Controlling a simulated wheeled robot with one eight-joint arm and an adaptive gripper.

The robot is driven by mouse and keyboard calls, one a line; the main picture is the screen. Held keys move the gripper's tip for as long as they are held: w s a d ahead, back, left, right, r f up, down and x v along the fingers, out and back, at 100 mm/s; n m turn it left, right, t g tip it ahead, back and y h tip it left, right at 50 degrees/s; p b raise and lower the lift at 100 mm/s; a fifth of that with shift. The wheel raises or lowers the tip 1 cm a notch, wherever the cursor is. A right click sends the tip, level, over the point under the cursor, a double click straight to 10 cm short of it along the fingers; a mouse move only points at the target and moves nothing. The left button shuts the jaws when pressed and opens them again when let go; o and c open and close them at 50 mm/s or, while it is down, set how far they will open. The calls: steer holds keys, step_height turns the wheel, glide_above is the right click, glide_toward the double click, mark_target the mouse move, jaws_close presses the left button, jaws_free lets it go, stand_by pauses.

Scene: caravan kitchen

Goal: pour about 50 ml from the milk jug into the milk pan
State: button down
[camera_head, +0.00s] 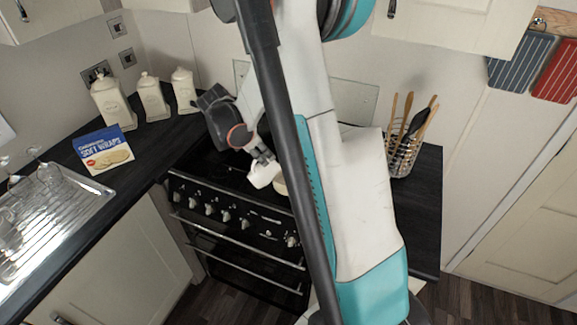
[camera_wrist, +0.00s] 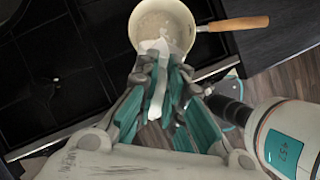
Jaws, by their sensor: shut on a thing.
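My gripper (camera_wrist: 162,68) is shut on the white milk jug (camera_wrist: 157,98), whose narrow part shows between the fingers. The jug's upper part reaches over the near rim of the milk pan. In the head view the jug (camera_head: 264,173) looks tilted above the hob, below my wrist. The cream milk pan (camera_wrist: 141,27) has a wooden handle (camera_wrist: 238,23) pointing right in the wrist view. In the head view only a sliver of the pan (camera_head: 281,187) shows beside my arm. I cannot tell whether milk is flowing or how much is in the pan.
The black cooker (camera_head: 226,207) stands between dark worktops. At left are a blue-and-yellow box (camera_head: 104,150), several cream canisters (camera_head: 152,97) and glasses by the steel drainer (camera_head: 60,215). A utensil basket (camera_head: 403,155) stands right of my arm. Cupboards hang above.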

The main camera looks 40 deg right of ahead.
mark_target(253, 166)
steer(key=shift+s+d+r+y+p, duration=0.15)
steer(key=shift+d+r+y+p, duration=0.3)
steer(key=shift+d+y+p, duration=0.45)
stand_by(0.7)
steer(key=a+h+b, duration=0.1)
steer(key=f+b, duration=0.1)
steer(key=a+f+h+b, duration=0.1)
steer(key=b, duration=0.1)
steer(key=shift+w+a+f+h, duration=0.1)
steer(key=shift+w+a+h, duration=0.15)
steer(key=shift+a+h, duration=0.05)
steer(key=shift+a+f+h+b, duration=0.15)
steer(key=shift+a+h+b, duration=0.1)
steer(key=shift+h+b, duration=0.2)
steer(key=shift+d+r+g+h, duration=0.1)
steer(key=shift+r+g+h, duration=0.2)
steer(key=shift+r, duration=0.1)
steer(key=shift+a+h+b, duration=0.3)
steer(key=shift+h+b, duration=0.05)
steer(key=shift+b, duration=0.35)
steer(key=a+f+h+b, duration=0.1)
steer(key=b, duration=0.1)
steer(key=h+b, duration=0.1)
steer(key=b, duration=0.1)
steer(key=shift+w+a+f+g, duration=0.3)
steer(key=shift+a+f, duration=0.05)
steer(key=shift+a, duration=0.05)
steer(key=shift+f+h+b, duration=0.1)
steer(key=shift+h+b, duration=0.2)
steer(key=shift+b, duration=0.15)
